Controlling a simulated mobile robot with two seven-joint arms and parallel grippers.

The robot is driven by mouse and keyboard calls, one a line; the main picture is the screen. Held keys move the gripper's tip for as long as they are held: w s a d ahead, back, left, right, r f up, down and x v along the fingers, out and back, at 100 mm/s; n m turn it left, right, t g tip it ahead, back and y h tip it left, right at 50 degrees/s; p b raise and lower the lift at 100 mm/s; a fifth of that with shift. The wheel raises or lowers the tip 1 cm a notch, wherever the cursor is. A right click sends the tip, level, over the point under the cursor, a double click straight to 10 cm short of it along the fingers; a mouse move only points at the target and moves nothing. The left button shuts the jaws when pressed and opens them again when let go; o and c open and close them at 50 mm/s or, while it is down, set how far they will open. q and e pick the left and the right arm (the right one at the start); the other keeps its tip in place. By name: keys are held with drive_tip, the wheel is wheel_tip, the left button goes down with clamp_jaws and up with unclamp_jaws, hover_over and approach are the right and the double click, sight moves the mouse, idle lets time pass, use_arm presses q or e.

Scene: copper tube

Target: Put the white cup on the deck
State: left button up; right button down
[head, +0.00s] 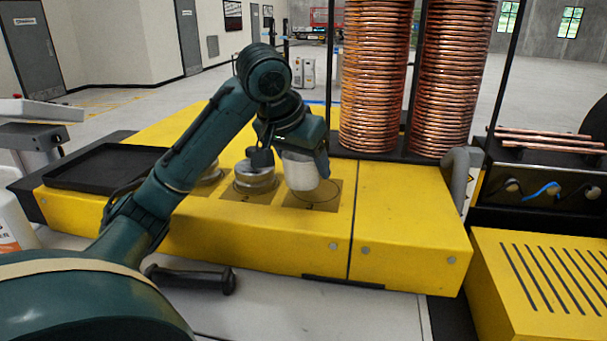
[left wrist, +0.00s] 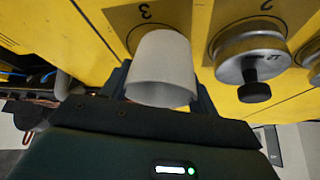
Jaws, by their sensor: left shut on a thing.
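The white cup (head: 301,171) is held in my left gripper (head: 304,160), low over the yellow deck (head: 408,205). It is at the right-hand marked plate (head: 330,196), which bears a drawn circle. In the left wrist view the white cup (left wrist: 162,72) sits between the fingers beside the circle marked 3 (left wrist: 145,28). I cannot tell whether its base touches the plate. My right gripper is not in view.
A black tray (head: 100,170) lies at the left. Copper coils (head: 372,80) stand behind. The deck's right part is clear.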

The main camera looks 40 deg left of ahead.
use_arm(q)
drive_tip(key=shift+f, duration=1.35)
drive_tip(key=shift+f, duration=0.1)
drive_tip(key=o, duration=1)
drive_tip(key=shift+c, duration=0.2)
